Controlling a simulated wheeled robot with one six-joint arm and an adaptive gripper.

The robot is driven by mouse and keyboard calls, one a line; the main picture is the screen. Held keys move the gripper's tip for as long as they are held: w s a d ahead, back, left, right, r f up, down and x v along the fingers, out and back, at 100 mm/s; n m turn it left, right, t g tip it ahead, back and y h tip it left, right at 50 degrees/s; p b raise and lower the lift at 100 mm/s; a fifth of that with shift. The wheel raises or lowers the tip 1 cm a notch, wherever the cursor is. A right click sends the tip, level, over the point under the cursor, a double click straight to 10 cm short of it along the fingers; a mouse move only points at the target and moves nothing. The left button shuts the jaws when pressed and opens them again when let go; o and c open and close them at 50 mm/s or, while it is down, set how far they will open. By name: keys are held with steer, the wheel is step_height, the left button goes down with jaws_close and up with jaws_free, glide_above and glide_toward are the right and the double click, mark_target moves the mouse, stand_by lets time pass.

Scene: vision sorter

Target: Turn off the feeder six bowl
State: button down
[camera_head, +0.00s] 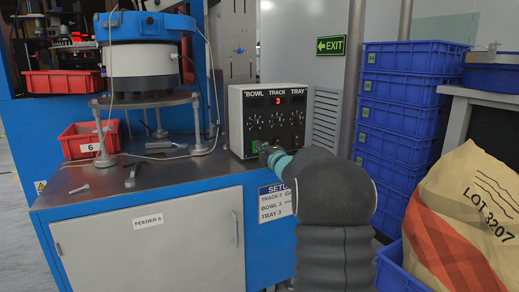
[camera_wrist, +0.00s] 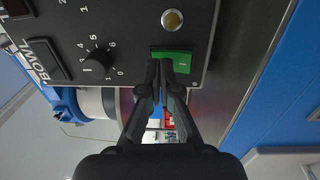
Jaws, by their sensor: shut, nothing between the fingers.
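The control box (camera_head: 267,115) stands on the feeder bench, marked BOWL, TRACK and TRAY, with a red display reading 3. The blue feeder bowl (camera_head: 140,27) sits on a white drum above the bench, whose door carries a FEEDER 6 label (camera_head: 148,221). In the wrist view the box face is turned sideways, with the BOWL knob (camera_wrist: 97,60) and a green rocker switch (camera_wrist: 178,59). My gripper (camera_wrist: 160,66) is shut and empty, its tips at the green switch's edge; contact cannot be told. My gripper (camera_head: 268,149) partly hides the box's lower front in the head view.
A red bin (camera_head: 90,143) marked 6 and loose metal parts lie on the bench. A setup sheet (camera_head: 276,201) hangs below the box. Blue crates (camera_head: 400,100) and a LOT 3207 sack (camera_head: 465,215) stand right.

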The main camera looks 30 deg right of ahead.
steer(key=s+r+b, duration=0.1)
steer(key=s, duration=1.2)
steer(key=shift+a+r, duration=0.2)
steer(key=shift+r, duration=0.15)
steer(key=shift+w, duration=0.1)
